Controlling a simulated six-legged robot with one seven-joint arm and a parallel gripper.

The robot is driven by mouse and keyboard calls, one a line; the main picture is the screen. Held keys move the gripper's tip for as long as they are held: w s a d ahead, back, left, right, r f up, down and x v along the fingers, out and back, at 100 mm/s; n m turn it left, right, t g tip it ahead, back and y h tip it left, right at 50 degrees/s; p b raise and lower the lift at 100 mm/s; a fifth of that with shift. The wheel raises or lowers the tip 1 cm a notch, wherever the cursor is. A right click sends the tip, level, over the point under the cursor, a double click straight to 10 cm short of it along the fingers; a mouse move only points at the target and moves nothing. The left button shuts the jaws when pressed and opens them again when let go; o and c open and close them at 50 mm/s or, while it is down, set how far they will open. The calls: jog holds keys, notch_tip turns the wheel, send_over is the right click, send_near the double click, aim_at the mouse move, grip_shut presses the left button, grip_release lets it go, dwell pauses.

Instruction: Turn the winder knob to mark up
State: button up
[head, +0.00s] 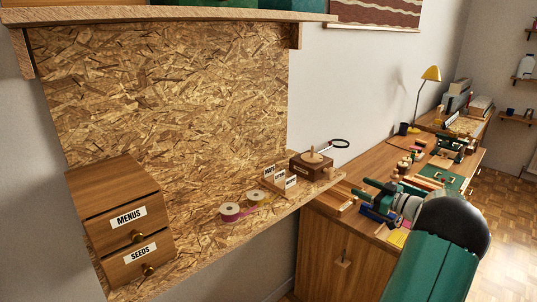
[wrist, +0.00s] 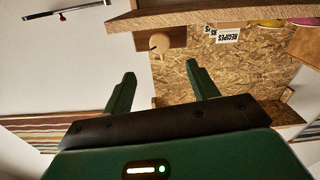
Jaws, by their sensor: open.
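The winder is a dark wooden box (head: 311,166) with a pale round knob (head: 312,156) on top, at the right end of the OSB shelf in the head view. The knob's mark is too small to make out. In the wrist view, the scene appears upside down, and a pale round wooden piece (wrist: 158,42), apparently the knob, shows beyond the fingers. My gripper (wrist: 161,72) is open and empty, with its two green fingers spread apart. In the head view my arm reaches in from the lower right, and the gripper is apart from the winder, to its right.
A labelled drawer box (head: 115,220) is at the shelf's left. A cluttered desk (head: 375,160) lies behind my arm.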

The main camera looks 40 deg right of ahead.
jog(key=w+a+r+m+g+h, duration=0.2)
jog(key=w+a+r+h, duration=0.4)
jog(key=w+a+r, duration=0.7)
jog(key=a+r+m+g+h, duration=0.2)
jog(key=a+r+g, duration=0.1)
jog(key=a, duration=1.3)
jog(key=shift+w+a+r+m+h, duration=0.2)
jog(key=shift+a+m+h, duration=0.1)
jog(key=shift+a, duration=0.1)
